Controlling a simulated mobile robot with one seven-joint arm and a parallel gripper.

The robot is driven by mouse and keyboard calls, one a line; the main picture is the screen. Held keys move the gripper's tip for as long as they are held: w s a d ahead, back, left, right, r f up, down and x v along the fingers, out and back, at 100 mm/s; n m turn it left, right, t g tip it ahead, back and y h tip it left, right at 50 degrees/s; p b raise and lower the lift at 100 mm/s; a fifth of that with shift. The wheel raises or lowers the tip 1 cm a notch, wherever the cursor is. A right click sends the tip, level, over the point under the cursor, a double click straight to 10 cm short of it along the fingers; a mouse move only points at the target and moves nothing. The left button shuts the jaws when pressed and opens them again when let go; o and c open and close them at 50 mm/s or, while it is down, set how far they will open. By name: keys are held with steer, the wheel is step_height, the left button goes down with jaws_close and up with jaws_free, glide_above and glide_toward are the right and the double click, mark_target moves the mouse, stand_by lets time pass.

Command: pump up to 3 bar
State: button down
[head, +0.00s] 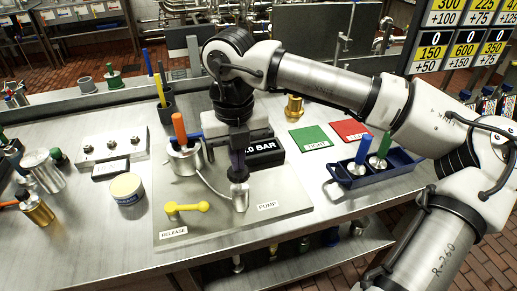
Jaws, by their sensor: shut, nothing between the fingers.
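The pump (240,197) is a short metal cylinder on a grey plate (215,228), beside the label PUMP. My gripper (238,178) is shut and empty, pointing down right at the pump's top; I cannot tell whether it touches. A black display (270,152) behind it reads ".0 BAR"; its first digit is hidden by my gripper. The yellow release lever (187,208) lies beside the label RELEASE at the plate's front left. A pale hose (208,185) runs from the pump to a steel vessel (184,158) with an orange handle (180,128).
A white and blue tin (127,188) stands left of the plate, near a metal block with knobs (112,146). Green (309,138) and red (352,130) cards and a blue tray (375,170) with handled parts lie right. My arm spans the right side.

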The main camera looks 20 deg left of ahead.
steer(key=shift+f+b, duration=1.5)
steer(key=shift+f, duration=0.15)
steer(key=shift+r, duration=0.15)
steer(key=shift+r+p, duration=1.15)
steer(key=shift+r, duration=0.8)
steer(key=shift+f, duration=0.1)
